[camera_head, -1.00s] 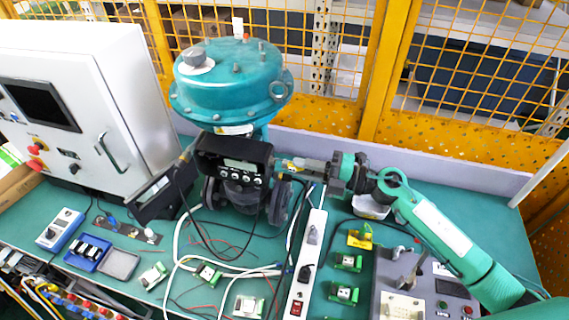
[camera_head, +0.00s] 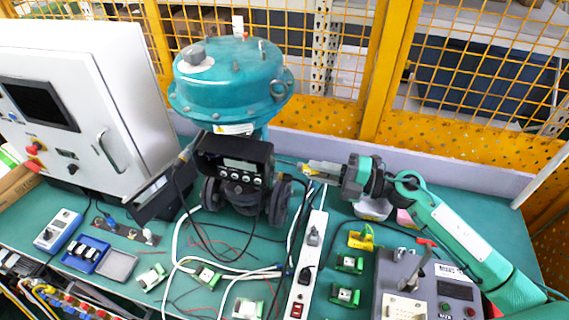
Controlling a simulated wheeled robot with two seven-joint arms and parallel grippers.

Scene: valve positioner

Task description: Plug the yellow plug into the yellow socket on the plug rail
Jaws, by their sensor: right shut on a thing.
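My right gripper (camera_head: 316,168) is in the air just right of the black positioner box (camera_head: 237,165), with its jaws pointing left. It is shut on a small yellow piece, probably the yellow plug (camera_head: 307,167), which shows at the fingertips and is mostly hidden by them. A yellow block (camera_head: 360,239) sits on the green bench right of the white power strip; I cannot tell whether it is the yellow socket. No plug rail can be made out for certain. My left gripper is not in view.
The teal valve actuator (camera_head: 231,85) stands behind the box. A white power strip (camera_head: 305,262) and several green-and-white connectors (camera_head: 345,295) lie in front. A grey control panel (camera_head: 428,290) is at the lower right. Loose cables cross the bench. The right back bench is fairly clear.

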